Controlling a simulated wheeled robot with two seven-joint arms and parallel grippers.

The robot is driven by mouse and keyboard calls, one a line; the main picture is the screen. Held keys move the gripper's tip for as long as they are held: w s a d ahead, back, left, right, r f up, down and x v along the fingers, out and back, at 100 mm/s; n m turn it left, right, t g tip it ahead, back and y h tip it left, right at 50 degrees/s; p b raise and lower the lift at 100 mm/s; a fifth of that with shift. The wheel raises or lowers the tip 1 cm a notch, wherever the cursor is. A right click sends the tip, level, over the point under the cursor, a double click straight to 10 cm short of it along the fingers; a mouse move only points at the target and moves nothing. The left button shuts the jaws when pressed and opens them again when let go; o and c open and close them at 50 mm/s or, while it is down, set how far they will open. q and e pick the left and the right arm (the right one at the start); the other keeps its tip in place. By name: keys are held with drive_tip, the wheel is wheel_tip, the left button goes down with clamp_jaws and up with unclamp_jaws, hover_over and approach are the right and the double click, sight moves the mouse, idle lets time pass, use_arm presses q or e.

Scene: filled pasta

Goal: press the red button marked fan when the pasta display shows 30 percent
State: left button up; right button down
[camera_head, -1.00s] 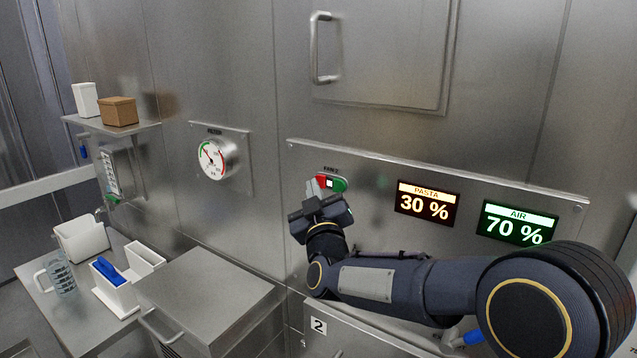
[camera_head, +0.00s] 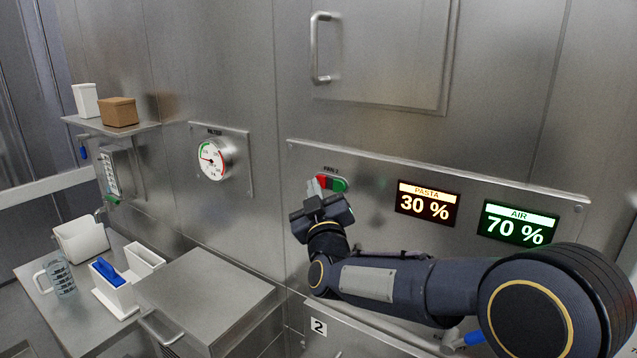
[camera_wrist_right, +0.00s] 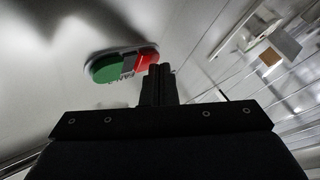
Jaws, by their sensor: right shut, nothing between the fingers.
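The switch on the wall panel has a red button (camera_head: 323,180) on its left and a green button (camera_head: 339,185) on its right. The label above it is too small to read surely. The pasta display (camera_head: 427,203) reads 30 %. My right gripper (camera_head: 314,187) is shut and empty, with its fingertips at the red button. In the right wrist view the fingertips (camera_wrist_right: 159,72) overlap the edge of the red button (camera_wrist_right: 147,62), beside the dark middle piece. I cannot tell whether they touch it. My left gripper is not in view.
The air display (camera_head: 517,223) reads 70 %. A round filter gauge (camera_head: 214,159) is on the wall to the left. A steel counter (camera_head: 95,320) with a jug (camera_head: 60,277) and white containers stands at lower left. A closed hatch (camera_head: 385,50) is above the panel.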

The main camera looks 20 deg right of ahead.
drive_tip(key=shift+s+a, duration=0.45)
drive_tip(key=shift+a, duration=0.05)
drive_tip(key=s+a, duration=0.1)
drive_tip(key=a, duration=0.1)
drive_tip(key=s+a, duration=0.2)
idle(0.4)
drive_tip(key=shift+d, duration=0.1)
idle(0.4)
drive_tip(key=s+d+f+m+g+y, duration=0.1)
drive_tip(key=s+f+g, duration=0.4)
drive_tip(key=s, duration=0.6)
drive_tip(key=s+d+f+m+g+y, duration=0.2)
drive_tip(key=s+f+g, duration=0.3)
drive_tip(key=s+f, duration=0.4)
drive_tip(key=s+d+f+m+g+y, duration=0.1)
drive_tip(key=s+f+g+y, duration=0.3)
drive_tip(key=s, duration=0.9)
wheel_tip(320, 180, down, 3)
drive_tip(key=shift+s+d+f+m+g, duration=0.15)
drive_tip(key=shift+s+m+g, duration=0.25)
drive_tip(key=shift+m+g, duration=0.4)
